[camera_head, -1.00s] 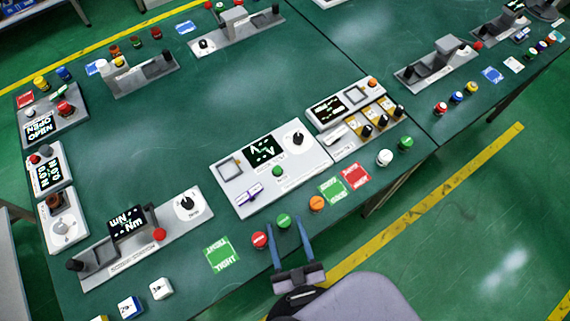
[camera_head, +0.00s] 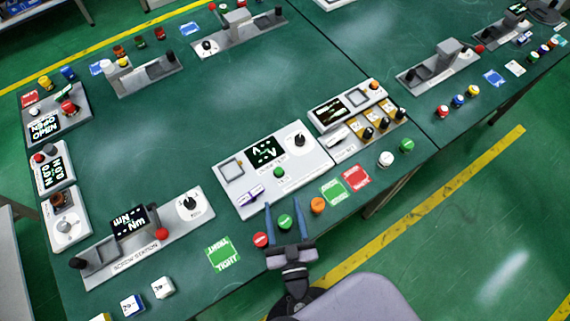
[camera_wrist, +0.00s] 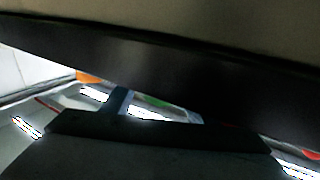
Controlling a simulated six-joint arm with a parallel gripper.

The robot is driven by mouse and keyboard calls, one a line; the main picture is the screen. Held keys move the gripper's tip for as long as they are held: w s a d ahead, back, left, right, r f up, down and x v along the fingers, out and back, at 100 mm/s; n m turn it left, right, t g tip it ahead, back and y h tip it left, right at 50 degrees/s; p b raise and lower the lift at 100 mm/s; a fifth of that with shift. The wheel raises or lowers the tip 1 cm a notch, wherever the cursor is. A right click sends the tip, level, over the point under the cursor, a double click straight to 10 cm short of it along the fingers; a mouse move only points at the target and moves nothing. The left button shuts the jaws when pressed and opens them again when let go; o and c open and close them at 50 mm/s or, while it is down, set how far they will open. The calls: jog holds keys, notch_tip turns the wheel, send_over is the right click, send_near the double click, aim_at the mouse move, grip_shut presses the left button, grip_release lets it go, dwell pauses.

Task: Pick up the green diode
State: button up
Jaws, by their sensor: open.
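A round green diode (camera_head: 285,222) stands near the front edge of the green table, between a red one (camera_head: 261,240) and an orange one (camera_head: 317,205). My gripper (camera_head: 283,207) is open, with a blue finger on each side of the green diode in the head view. I cannot tell whether the fingers touch it or how high they are. A second green piece (camera_head: 407,145) stands farther right, beside a white one (camera_head: 386,159). The wrist view is mostly blocked by dark surfaces. A small green patch (camera_wrist: 155,101) shows there, which I cannot identify for sure.
A panel with a lit screen (camera_head: 268,151) lies behind the diodes. Green (camera_head: 335,191) and red (camera_head: 357,178) cards lie to the right, and a green card (camera_head: 222,254) to the left. The screw station (camera_head: 178,222) is at left. The table centre is clear.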

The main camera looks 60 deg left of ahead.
jog(key=shift+w+a, duration=0.2)
jog(key=shift+a, duration=0.25)
jog(key=c, duration=1.2)
notch_tip(320, 180, up, 10)
jog(key=p, duration=0.1)
